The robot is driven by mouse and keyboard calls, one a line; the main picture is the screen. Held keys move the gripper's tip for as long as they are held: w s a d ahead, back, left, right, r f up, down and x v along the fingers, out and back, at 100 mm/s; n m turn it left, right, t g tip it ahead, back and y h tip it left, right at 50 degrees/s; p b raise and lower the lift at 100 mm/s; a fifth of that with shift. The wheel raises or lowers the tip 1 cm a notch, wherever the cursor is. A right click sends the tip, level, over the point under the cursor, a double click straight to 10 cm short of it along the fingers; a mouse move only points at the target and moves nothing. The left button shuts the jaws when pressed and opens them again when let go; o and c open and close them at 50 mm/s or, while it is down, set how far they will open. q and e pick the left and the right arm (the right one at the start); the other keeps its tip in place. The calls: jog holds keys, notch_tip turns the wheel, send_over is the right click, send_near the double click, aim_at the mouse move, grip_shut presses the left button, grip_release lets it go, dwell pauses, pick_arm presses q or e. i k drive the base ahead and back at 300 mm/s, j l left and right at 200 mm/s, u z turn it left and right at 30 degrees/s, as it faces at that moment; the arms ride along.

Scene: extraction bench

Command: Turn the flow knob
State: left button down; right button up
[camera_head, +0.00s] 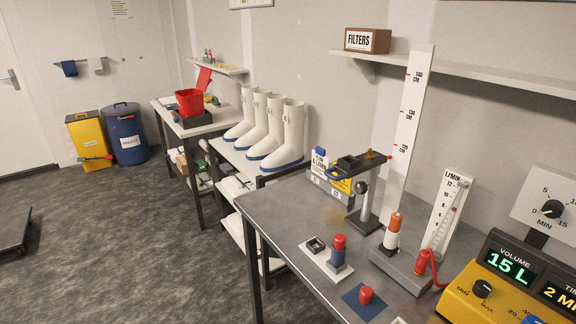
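A white flow gauge marked L/MIN (446,213) stands tilted on the grey bench. A red knob (422,262) sits at its foot, with a red hose curving down beside it. A yellow control box (462,303) at the lower right shows VOLUME 15 L and has a black knob (482,289) marked MIN and MAX. The frame does not show which knob is called the flow knob. Neither of my grippers is in view.
The metal bench (290,210) also holds a red-topped blue cylinder (337,253), a red cap on a blue mat (366,295), an orange-and-white cylinder (393,232) and a tall ruler (408,130). A black-knobbed timer dial (552,209) stands behind the box. White boots (261,125) stand left.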

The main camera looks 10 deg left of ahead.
aim_at(481, 289)
jog(key=z, duration=1.5)
